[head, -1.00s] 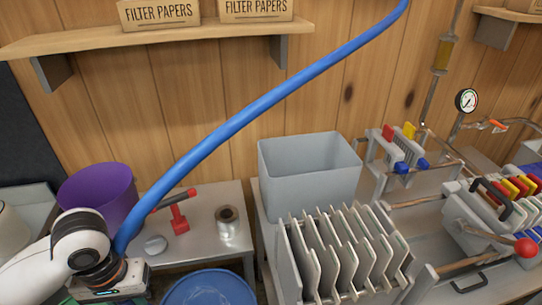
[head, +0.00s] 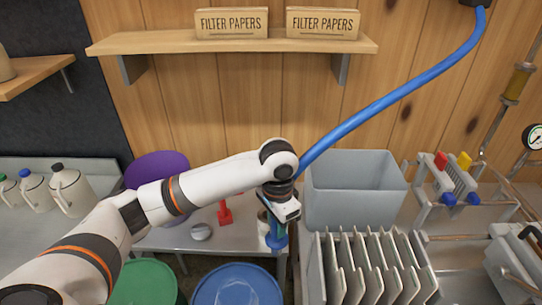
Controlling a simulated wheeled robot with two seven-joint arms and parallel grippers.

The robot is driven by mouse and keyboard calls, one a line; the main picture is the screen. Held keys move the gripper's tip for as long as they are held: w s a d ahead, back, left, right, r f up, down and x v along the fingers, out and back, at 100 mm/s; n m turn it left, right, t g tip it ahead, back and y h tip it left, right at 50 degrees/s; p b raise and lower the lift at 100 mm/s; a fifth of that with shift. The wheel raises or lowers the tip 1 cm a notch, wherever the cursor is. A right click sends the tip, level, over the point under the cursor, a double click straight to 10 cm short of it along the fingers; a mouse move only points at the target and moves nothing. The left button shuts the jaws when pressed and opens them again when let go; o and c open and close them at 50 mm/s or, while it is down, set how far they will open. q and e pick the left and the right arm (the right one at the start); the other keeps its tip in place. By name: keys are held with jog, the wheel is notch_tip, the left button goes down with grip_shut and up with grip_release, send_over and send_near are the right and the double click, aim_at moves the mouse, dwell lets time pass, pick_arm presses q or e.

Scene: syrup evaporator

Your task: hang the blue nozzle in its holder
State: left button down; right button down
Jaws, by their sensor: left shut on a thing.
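The blue nozzle (head: 276,240) hangs below my left gripper (head: 279,216), which is shut on it. Its upper part is hidden by the gripper and wrist. The blue hose (head: 392,98) runs from the gripper up to a dark fitting (head: 474,2) at the top right edge. The gripper is over the right end of the small grey table, just left of the grey bin. I cannot make out a holder for the nozzle. My right gripper is not in view.
The grey bin (head: 355,205) and a rack of upright plates (head: 372,262) stand to the right. A purple bucket (head: 152,168) and red tool (head: 225,213) are behind my arm. Blue (head: 237,287) and green (head: 145,283) drums stand in front. A shelf (head: 230,43) with filter paper boxes is above.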

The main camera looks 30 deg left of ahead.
pick_arm(q)
jog(key=w+a+r+m+p, duration=0.4)
jog(key=w+a+m+p, duration=0.5)
jog(key=w+m+p, duration=0.3)
jog(key=shift+m, duration=0.6)
jog(key=f+b, duration=0.2)
jog(key=b, duration=0.1)
jog(key=w+f+b, duration=0.1)
jog(key=f+b, duration=0.2)
jog(key=shift+w+a+f, duration=0.1)
jog(key=shift+w+a, duration=0.05)
notch_tip(320, 180, down, 5)
jog(key=b, duration=0.3)
jog(key=shift+f, duration=0.15)
